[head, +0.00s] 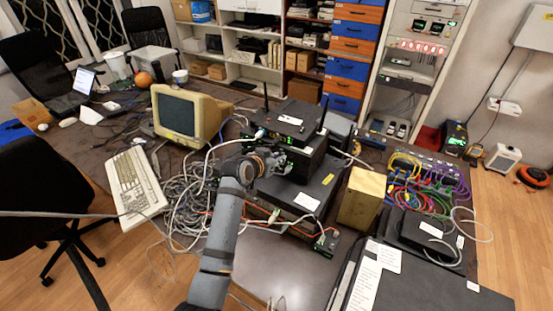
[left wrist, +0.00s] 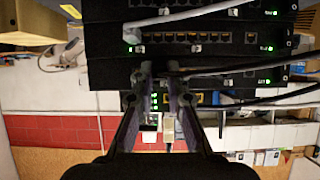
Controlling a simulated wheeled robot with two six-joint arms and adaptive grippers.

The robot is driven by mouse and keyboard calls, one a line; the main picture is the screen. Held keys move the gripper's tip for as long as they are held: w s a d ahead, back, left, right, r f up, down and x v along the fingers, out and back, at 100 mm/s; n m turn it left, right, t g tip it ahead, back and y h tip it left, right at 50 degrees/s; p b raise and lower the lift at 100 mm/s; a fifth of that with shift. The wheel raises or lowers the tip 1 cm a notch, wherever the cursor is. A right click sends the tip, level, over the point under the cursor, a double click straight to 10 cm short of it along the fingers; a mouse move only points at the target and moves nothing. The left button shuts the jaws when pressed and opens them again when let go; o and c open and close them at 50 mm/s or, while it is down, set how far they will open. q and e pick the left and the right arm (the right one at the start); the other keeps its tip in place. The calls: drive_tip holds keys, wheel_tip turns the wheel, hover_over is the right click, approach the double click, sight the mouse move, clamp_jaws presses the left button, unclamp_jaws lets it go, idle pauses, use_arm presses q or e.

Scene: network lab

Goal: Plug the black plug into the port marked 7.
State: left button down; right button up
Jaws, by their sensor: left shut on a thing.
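My left gripper (head: 266,160) reaches up to the front of a stack of black network devices (head: 300,150). The port numbers are too small to read, so I cannot tell port 7.
A tangle of grey cables (head: 190,195) lies left of my arm. A beige monitor (head: 185,115) and keyboard (head: 137,185) stand further left. A tan box (head: 361,198) stands right of the stack. More cables (left wrist: 290,95) cross the right of the left wrist view.

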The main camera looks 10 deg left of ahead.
use_arm(q)
drive_tip(key=shift+w+d, duration=0.1)
drive_tip(key=shift+w, duration=0.2)
idle(0.5)
drive_tip(key=c, duration=1.3)
unclamp_jaws()
drive_tip(key=v, duration=1.2)
